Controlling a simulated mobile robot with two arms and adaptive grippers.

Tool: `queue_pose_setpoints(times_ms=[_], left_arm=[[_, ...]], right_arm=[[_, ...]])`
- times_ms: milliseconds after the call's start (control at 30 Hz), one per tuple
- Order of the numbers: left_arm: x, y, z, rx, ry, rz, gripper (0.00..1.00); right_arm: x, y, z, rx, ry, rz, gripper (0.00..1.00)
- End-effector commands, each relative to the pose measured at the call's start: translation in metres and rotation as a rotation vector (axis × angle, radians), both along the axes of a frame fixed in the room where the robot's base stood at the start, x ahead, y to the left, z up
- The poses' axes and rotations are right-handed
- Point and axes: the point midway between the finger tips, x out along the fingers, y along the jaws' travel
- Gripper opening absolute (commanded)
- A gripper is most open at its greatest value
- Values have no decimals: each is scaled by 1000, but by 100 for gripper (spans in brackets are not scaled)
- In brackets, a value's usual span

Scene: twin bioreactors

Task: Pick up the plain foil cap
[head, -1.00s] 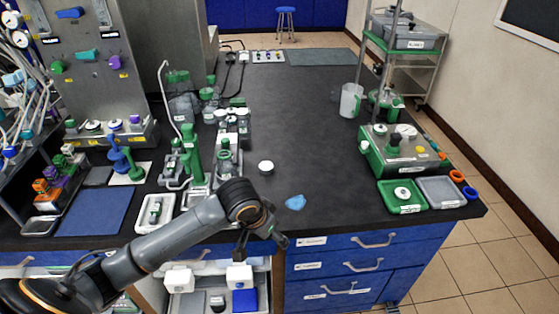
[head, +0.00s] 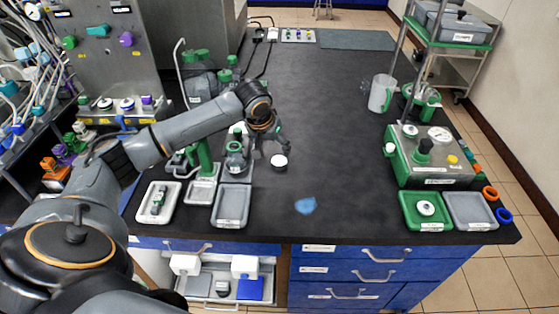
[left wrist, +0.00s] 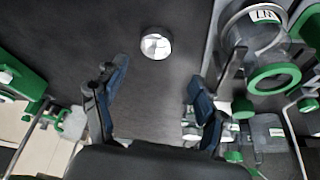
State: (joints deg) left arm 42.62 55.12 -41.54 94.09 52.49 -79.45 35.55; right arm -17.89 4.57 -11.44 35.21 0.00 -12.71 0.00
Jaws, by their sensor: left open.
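A small round cap with a pale, shiny top (head: 279,161) lies on the dark bench, right of the bottles. It also shows as a silvery disc in the left wrist view (left wrist: 156,43). My left gripper (head: 270,143) is over the bench just behind and left of the cap in the head view. In the left wrist view the gripper (left wrist: 155,75) is open and empty, its two fingers apart, with the cap beyond the fingertips and between their lines. The gap between fingers and cap is hard to judge. My right gripper is not in view.
A glass bottle (head: 236,160) and a grey tray (head: 231,205) stand left of the cap. A green tray (head: 425,211) is at the right edge. The bench right of the cap is clear.

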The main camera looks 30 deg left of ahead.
Motion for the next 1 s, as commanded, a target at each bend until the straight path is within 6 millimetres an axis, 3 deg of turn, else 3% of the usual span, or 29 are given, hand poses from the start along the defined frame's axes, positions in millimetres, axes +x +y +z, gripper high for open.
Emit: queue_pose_setpoints(times_ms=[133, 400, 600, 900, 1000], left_arm=[[7, 0, -17, -1, 1, 1, 72], [14, -4, -40, 0, 2, -1, 72], [23, -5, -66, 0, 0, -1, 72], [25, -4, -71, 1, -2, -2, 72], [25, -4, -71, 1, -2, -2, 53]], right_arm=[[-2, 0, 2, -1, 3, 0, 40], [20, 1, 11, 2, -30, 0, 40], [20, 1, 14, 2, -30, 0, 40], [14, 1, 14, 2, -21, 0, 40], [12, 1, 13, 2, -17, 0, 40]])
